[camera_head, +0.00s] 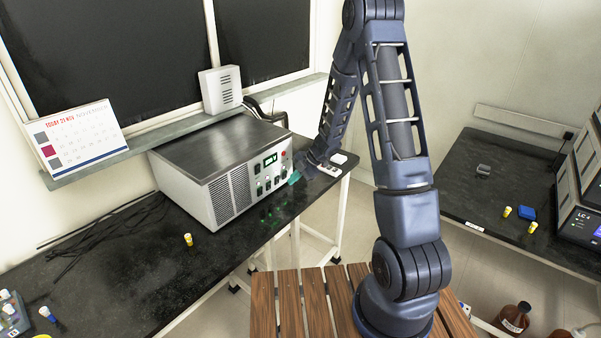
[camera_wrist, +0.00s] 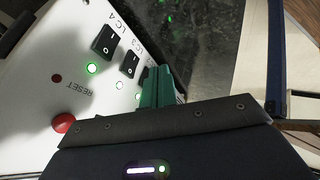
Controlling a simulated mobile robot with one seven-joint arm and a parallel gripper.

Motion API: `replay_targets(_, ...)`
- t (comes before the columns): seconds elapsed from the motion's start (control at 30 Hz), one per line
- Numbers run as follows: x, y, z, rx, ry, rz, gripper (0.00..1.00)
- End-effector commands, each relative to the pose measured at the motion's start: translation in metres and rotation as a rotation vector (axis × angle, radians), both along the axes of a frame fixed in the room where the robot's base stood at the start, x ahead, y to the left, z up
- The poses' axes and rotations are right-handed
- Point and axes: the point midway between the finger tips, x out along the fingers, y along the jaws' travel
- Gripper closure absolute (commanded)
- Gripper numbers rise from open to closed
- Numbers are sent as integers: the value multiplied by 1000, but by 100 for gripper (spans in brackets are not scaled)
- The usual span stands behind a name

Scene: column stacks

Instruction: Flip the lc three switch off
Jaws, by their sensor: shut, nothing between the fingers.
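The metal control box (camera_head: 180,160) stands on the dark bench, its switch panel facing right. In the wrist view the black LC3 rocker switch (camera_wrist: 129,64) sits beside its printed label. The LC4 switch (camera_wrist: 106,40) is up and left of it. A green lamp (camera_wrist: 92,68) glows by LC4; a paler lamp (camera_wrist: 119,85) shows by LC3. My gripper (camera_wrist: 158,75) has green fingers, shut and empty, just right of the LC3 switch. Whether they touch it, and the rocker's position, I cannot tell. In the head view my gripper (camera_head: 294,177) is at the panel's right edge.
A red button (camera_wrist: 65,122) and a RESET label are left of my gripper. A yellow-capped vial (camera_head: 188,240) stands on the bench in front of the box. A white speaker (camera_head: 221,89) and a calendar (camera_head: 78,137) stand on the sill behind.

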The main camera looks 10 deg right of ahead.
Motion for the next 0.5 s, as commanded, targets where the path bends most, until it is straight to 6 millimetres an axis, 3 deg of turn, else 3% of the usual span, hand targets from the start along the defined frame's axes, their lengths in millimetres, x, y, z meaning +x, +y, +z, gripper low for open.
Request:
replay_targets(0.07,0,8,-11,0,2,1,100)
replay_targets(0.3,22,29,-6,0,-1,1,100)
replay_targets(0.5,28,35,-4,-1,0,0,100)
